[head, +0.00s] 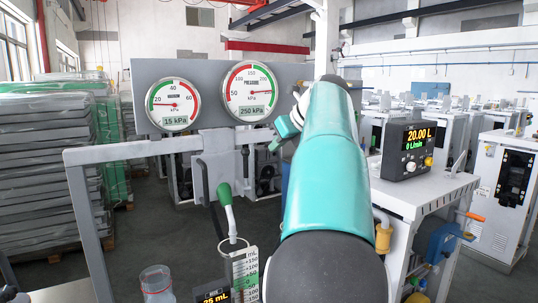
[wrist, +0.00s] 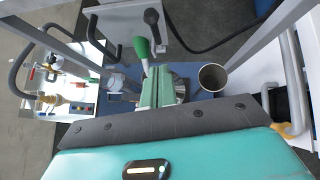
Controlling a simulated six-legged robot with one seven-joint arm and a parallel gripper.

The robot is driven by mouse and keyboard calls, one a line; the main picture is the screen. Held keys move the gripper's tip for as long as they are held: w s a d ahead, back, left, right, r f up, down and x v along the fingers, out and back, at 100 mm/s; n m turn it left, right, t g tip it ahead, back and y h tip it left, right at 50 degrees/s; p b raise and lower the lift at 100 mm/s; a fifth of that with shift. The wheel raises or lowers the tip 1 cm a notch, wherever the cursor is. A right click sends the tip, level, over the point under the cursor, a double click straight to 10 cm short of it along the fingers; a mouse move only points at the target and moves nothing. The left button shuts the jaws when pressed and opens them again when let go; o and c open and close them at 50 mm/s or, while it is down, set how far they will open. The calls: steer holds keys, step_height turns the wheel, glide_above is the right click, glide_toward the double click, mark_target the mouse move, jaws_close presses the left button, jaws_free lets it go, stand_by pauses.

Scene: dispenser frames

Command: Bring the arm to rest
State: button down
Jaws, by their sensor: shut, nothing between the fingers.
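My gripper shows in the wrist view, its two light-green fingers (wrist: 158,88) shut together with nothing between them. They point over a workstation with a green-handled lever (wrist: 142,47) just beyond and to their left. An open cup (wrist: 212,77) stands to their right, apart from them. The green-handled lever (head: 224,193) is left of the arm, above a graduated scale (head: 245,272).
Two round gauges (head: 251,90) stand on a grey panel behind. A meter box (head: 408,150) reading 20.00 L sits on a white bench (head: 425,195) right of my arm. A grey frame rail (head: 130,150) crosses at left. A clear cup (head: 156,283) is low in front.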

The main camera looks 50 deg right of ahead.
steer(key=shift+s+r, duration=0.4)
steer(key=shift+r, duration=0.05)
stand_by(0.3)
steer(key=a+f+n+g+y, duration=0.1)
steer(key=a+f+n, duration=0.3)
steer(key=a+n, duration=0.3)
steer(key=s+a+f+n+g, duration=0.1)
steer(key=a+f+n, duration=0.35)
steer(key=a, duration=0.55)
steer(key=a+f+n+y, duration=0.1)
steer(key=a+f+n, duration=0.2)
steer(key=a+n, duration=0.4)
steer(key=s+a+f+n+g, duration=0.1)
steer(key=s+a+f+n, duration=0.5)
steer(key=a+f+n, duration=0.3)
steer(key=s+a+f+n+g, duration=0.1)
steer(key=s+a+f+n, duration=0.6)
steer(key=a+f+n, duration=0.2)
steer(key=shift+f+n+h, duration=0.25)
steer(key=shift+n+h, duration=0.1)
steer(key=shift+h, duration=0.05)
steer(key=shift+d, duration=0.15)
